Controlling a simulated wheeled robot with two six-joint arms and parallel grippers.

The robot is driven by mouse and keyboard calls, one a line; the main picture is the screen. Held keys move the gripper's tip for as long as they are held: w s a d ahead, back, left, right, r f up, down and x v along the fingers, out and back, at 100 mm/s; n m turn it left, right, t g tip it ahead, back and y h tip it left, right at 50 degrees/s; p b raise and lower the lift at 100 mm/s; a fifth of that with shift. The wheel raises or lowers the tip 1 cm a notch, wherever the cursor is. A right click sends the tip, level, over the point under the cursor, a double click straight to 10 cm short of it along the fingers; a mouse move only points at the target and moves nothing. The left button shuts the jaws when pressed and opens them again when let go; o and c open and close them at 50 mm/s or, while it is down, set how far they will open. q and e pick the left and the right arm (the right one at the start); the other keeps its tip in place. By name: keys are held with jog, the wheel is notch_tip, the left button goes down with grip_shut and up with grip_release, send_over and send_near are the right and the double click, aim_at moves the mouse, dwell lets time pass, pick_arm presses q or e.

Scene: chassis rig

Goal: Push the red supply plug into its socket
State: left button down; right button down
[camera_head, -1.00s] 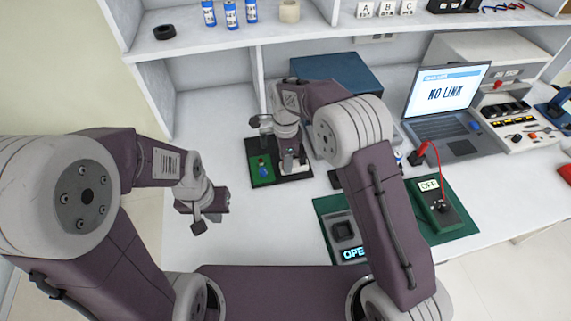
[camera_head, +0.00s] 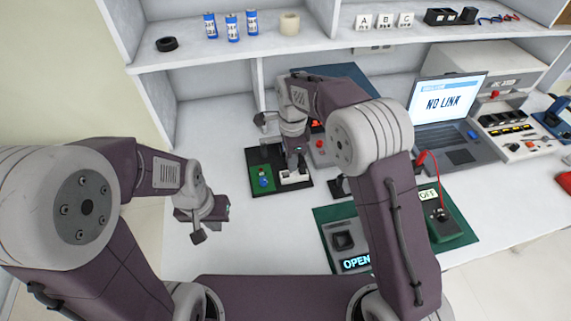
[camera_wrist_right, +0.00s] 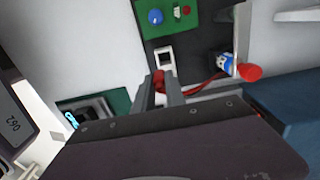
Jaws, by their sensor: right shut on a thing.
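My right gripper (camera_head: 294,165) is over the dark board near the middle of the bench. In the right wrist view it (camera_wrist_right: 160,85) is shut on the red plug (camera_wrist_right: 159,77), which is mostly hidden between the fingers. A white-framed socket (camera_wrist_right: 164,57) with a dark opening lies just ahead of the fingertips; it also shows in the head view (camera_head: 293,177). I cannot tell whether the plug touches it. A red lead (camera_wrist_right: 205,84) runs right from near the plug. My left gripper (camera_head: 202,223) hangs over the left of the bench, empty; its jaw opening is unclear.
A green panel (camera_head: 259,172) with a blue knob sits beside the socket. A green mat (camera_head: 322,213) carries a unit reading OPEN (camera_head: 345,238). A laptop (camera_head: 446,105) reads NO LINK. A box marked OFF (camera_head: 437,213) has a red lead. The bench's front left is clear.

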jog(key=s+d+r, duration=0.5)
jog(key=d, duration=0.3)
jog(key=shift+d+r, duration=0.25)
jog(key=shift+r, duration=0.15)
pick_arm(q)
jog(key=shift+s, duration=0.15)
pick_arm(e)
jog(key=shift+s, duration=0.15)
